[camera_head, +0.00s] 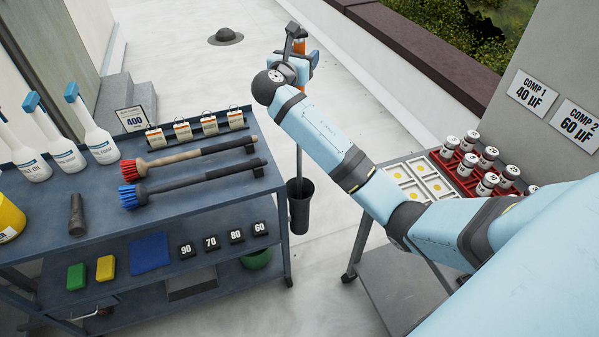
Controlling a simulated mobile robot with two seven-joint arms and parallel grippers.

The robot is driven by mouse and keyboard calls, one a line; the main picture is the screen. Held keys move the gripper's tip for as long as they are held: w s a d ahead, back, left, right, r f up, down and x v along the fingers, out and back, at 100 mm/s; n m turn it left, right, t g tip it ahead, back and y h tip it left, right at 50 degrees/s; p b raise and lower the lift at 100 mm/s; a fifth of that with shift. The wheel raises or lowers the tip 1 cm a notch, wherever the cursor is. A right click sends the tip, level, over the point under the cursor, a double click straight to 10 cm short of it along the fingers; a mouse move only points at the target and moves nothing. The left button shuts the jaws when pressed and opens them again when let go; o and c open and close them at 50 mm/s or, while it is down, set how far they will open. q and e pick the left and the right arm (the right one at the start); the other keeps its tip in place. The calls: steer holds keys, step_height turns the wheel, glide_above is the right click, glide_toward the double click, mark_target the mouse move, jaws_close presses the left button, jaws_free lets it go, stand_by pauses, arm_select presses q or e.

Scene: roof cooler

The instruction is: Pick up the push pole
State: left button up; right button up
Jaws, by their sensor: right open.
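A slim pole, which looks like the push pole (299,165), stands upright in a black holder (300,207) on the floor between the two carts. My right arm hides its middle. An orange part (299,47), seemingly its upper end, shows at my right gripper. My right gripper (298,42) is open, beside or around this orange part. I cannot tell whether the fingers touch it. My left gripper is not in view.
The blue cart (225,180) at left holds spray bottles (92,126), a red brush (185,157), a blue brush (190,183) and tags. The right cart (392,285) carries a red rack (462,172) of jars. Pale floor (185,40) beyond is mostly clear.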

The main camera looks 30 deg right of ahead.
steer(key=shift+w+d, duration=0.15)
steer(key=shift+d, duration=0.1)
jaws_close()
steer(key=shift+r, duration=0.2)
step_height(320, 180, up, 28)
steer(key=b, duration=0.1)
steer(key=shift+f, duration=0.15)
stand_by(0.5)
